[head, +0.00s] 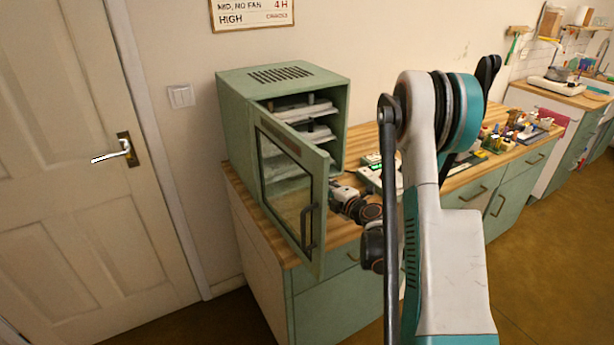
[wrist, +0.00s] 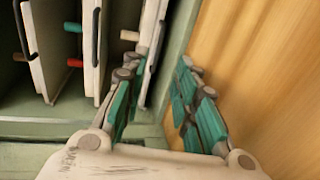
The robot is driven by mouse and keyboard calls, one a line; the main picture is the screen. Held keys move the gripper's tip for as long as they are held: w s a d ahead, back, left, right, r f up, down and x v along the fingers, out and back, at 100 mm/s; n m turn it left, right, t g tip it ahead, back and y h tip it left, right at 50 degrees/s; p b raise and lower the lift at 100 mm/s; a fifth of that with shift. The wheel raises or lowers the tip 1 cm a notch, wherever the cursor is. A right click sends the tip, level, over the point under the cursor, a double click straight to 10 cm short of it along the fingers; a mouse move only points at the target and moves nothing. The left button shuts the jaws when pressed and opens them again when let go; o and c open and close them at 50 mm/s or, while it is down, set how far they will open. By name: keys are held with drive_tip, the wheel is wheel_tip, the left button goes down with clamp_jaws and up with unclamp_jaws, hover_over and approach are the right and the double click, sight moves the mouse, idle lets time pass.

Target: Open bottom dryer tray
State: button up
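The green dryer (head: 237,125) stands on the wooden counter with its glazed door (head: 296,190) swung open toward me. Pale trays are stacked inside; the lowest tray (head: 285,166) is partly hidden behind the door in the head view. In the wrist view the trays appear turned on edge, and the bottom tray (wrist: 150,35), with a dark handle, is the rightmost, beside the dryer's green floor edge. My gripper (wrist: 158,88) is open, its teal fingers spread to either side of that tray's handle end. I cannot tell whether they touch it.
The open door stands close to the left of my wrist. Several small items (head: 500,140) lie on the counter (head: 470,175) farther right. In the wrist view, bare wood lies right of the fingers. Two other trays (wrist: 95,45) with dark handles are at left.

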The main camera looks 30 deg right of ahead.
drive_tip(key=x, duration=1.1)
drive_tip(key=shift+s, duration=0.1)
drive_tip(key=shift+c, duration=0.4)
clamp_jaws()
